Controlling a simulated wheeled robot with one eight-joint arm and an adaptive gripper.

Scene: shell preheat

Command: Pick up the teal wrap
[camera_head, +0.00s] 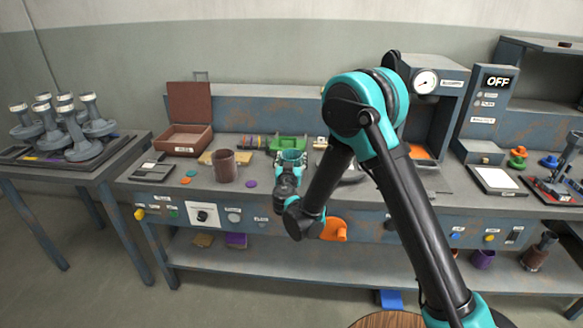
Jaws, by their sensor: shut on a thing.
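The teal wrap (292,155) is a small teal ring or cylinder at the end of my arm, above the middle of the workbench. My gripper (290,165) is shut on the teal wrap. The fingers are small here and partly hidden by my wrist, so I cannot tell whether the wrap still touches the bench.
A brown cylinder (224,165) stands left of my gripper. A green tray (288,142) lies behind it. An open brown box (186,135) stands at the back left. Small teal, orange and purple discs lie near the front edge. An orange item (334,229) shows lower right.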

